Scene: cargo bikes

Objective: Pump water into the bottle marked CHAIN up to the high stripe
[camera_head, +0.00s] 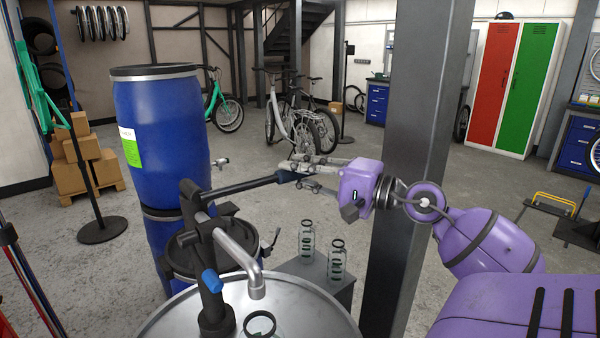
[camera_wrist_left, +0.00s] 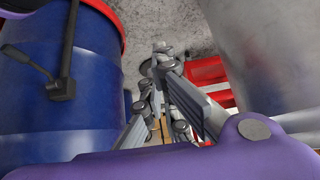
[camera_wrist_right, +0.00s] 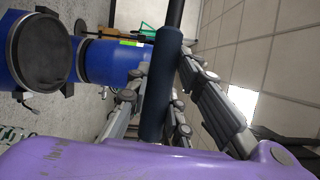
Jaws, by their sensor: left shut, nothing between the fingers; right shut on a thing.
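A pump (camera_head: 205,250) with a bent metal spout (camera_head: 250,265) stands on a steel drum (camera_head: 305,300). My right gripper (camera_head: 292,172) is shut on the end of the pump handle (camera_head: 245,187), whose dark grip (camera_wrist_right: 163,85) lies between the fingers in the right wrist view. A clear bottle (camera_head: 260,325) with a dark ring at its mouth is below the spout, cut by the picture's lower edge. Two more clear bottles (camera_head: 307,240) (camera_head: 337,263) stand to the right. I cannot read any marking, stripe or water level. My left gripper (camera_wrist_left: 160,60) is shut and empty in the left wrist view.
The two bottles stand on a grey box (camera_head: 315,275) beside the drum. Blue barrels (camera_head: 160,120) rise behind the pump on the left. A grey post (camera_head: 410,170) stands close to my right arm. Open floor (camera_head: 270,220) lies behind the drum.

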